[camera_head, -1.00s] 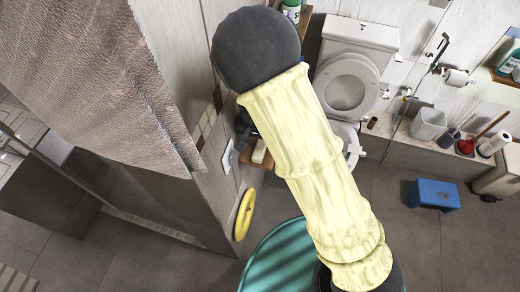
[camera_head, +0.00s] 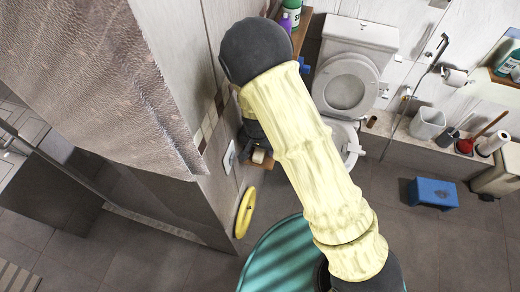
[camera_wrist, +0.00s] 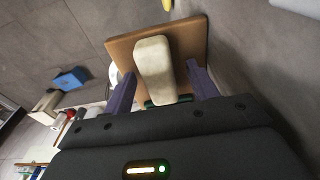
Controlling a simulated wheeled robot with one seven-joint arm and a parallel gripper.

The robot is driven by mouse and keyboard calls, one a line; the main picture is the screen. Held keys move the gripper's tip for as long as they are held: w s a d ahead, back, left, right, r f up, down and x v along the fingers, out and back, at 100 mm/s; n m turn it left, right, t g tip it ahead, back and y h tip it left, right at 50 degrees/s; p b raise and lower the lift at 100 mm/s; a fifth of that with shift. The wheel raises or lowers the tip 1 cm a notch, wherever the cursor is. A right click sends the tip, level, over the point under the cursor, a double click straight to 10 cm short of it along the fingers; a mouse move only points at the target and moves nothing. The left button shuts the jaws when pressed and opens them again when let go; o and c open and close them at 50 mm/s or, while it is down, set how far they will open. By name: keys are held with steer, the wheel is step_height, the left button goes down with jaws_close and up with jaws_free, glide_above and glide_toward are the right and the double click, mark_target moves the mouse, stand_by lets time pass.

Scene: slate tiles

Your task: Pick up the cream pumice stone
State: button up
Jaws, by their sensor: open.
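The cream pumice stone (camera_wrist: 154,70) is a pale oblong block lying on a brown wooden board (camera_wrist: 120,47) in the wrist view. My gripper (camera_wrist: 161,72) is open, with one purple finger on each side of the stone's near part. I see a gap on both sides, and the stone's far end reaches beyond the fingertips. Whether the fingers are down at its height is hard to tell. In the head view a small part of the stone (camera_head: 258,155) shows by the wall; my arm hides much around it.
A dark green thing (camera_wrist: 165,102) lies close behind the stone's near end. In the head view a yellow ring-shaped thing (camera_head: 245,212) is by the left wall, the toilet (camera_head: 347,84) stands behind my arm, and a blue stool (camera_head: 433,193) is on the floor at right.

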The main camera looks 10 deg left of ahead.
steer(key=shift+f, duration=0.25)
stand_by(0.5)
steer(key=c, duration=1.1)
steer(key=shift+c, duration=0.2)
steer(key=shift+r, duration=0.1)
steer(key=shift+r, duration=0.2)
steer(key=shift+d+r+b, duration=0.15)
steer(key=shift+r+b, duration=0.05)
steer(key=shift+b, duration=0.45)
step_height(320, 180, up, 6)
steer(key=shift+f+b, duration=0.1)
steer(key=shift+b, duration=0.5)
steer(key=shift+d+r, duration=0.2)
steer(key=shift+r, duration=0.15)
steer(key=s+d+b, duration=0.1)
steer(key=d+b, duration=0.6)
steer(key=d, duration=1.2)
steer(key=shift+s+d+b, duration=0.15)
steer(key=shift+s+b, duration=0.15)
steer(key=shift+b, duration=0.1)
